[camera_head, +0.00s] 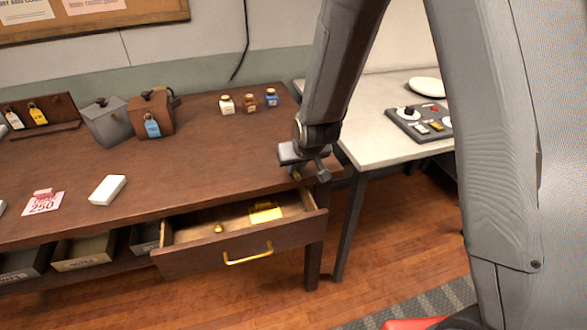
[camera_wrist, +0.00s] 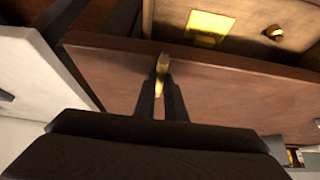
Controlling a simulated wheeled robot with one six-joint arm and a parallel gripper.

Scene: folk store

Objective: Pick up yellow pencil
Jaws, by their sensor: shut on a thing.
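My gripper (camera_head: 306,169) is at the right end of the wooden desk, near the edge and by the right side of the open drawer. In the wrist view its two dark fingers (camera_wrist: 161,80) are close together on a slim yellow pencil (camera_wrist: 162,68). The pencil's tip shows between the fingertips, over the brown wood of the desk. Most of its length is hidden by the fingers. In the head view the pencil is too small to make out clearly.
The open drawer (camera_head: 208,260) holds a yellow card (camera_head: 266,212) and a small brass piece (camera_head: 218,229). Three little jars (camera_head: 249,103) stand at the desk's back. A white box (camera_head: 107,190) lies left. A pale table (camera_head: 385,145) with a control panel (camera_head: 418,122) stands right.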

